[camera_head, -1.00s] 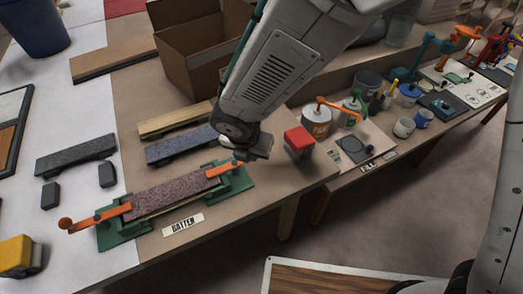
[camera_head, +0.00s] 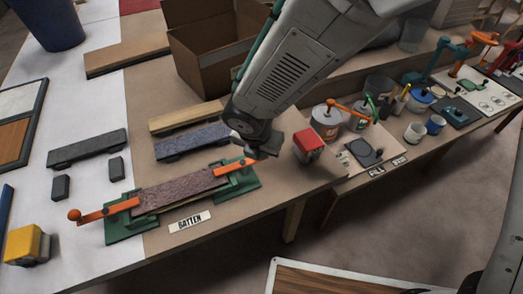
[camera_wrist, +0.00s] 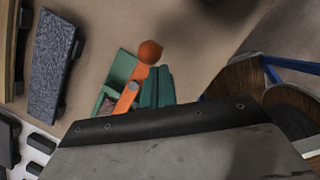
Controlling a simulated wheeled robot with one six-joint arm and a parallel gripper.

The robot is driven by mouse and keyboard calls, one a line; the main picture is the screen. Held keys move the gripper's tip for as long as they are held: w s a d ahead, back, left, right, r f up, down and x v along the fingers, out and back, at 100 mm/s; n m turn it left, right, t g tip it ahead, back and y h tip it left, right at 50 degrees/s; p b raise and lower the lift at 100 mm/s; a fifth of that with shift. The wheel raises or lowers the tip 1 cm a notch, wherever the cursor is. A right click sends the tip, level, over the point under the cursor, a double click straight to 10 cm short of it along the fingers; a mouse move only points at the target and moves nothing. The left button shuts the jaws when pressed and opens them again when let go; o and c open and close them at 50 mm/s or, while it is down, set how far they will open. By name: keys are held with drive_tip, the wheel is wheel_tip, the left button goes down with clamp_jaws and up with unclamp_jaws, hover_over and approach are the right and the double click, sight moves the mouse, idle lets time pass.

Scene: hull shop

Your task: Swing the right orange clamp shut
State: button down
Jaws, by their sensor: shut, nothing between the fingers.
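The right orange clamp (camera_head: 232,167) is on a green base (camera_head: 240,181) at the right end of a speckled purple-brown batten (camera_head: 178,191). Its arm lies low, roughly in line with the batten, and its outer end is hidden by my gripper in the head view. In the wrist view the clamp arm (camera_wrist: 127,97) and its round orange knob (camera_wrist: 150,51) show over green metal. The left orange clamp (camera_head: 108,210) lies at the batten's other end, knob outward. My gripper (camera_head: 263,151) is shut and empty, close to the right clamp's outer end; contact cannot be told.
A red-topped block (camera_head: 308,145) stands just right of my gripper. Wooden (camera_head: 187,117) and blue-grey (camera_head: 192,141) strips lie behind the batten. A cardboard box (camera_head: 215,55) stands farther back. A BATTEN label (camera_head: 190,220) lies near the table's front edge.

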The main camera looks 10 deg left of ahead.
drive_tip(key=s+r, duration=0.7)
drive_tip(key=r, duration=0.3)
drive_tip(key=shift+d+r, duration=0.15)
drive_tip(key=shift+r, duration=0.05)
drive_tip(key=shift+w, duration=0.1)
drive_tip(key=s+d+r+m, duration=0.3)
drive_tip(key=d+r+m, duration=0.1)
drive_tip(key=d+m, duration=0.7)
drive_tip(key=s+d+r+m+g, duration=0.1)
drive_tip(key=s+d+r+m, duration=0.3)
drive_tip(key=d+m, duration=0.7)
drive_tip(key=s+d+r+m+g, duration=0.1)
drive_tip(key=s+d+r+m, duration=0.2)
drive_tip(key=d+m, duration=0.9)
drive_tip(key=shift+s+d+r+y, duration=0.25)
drive_tip(key=shift+d+r+y, duration=0.05)
drive_tip(key=shift+d+r, duration=0.65)
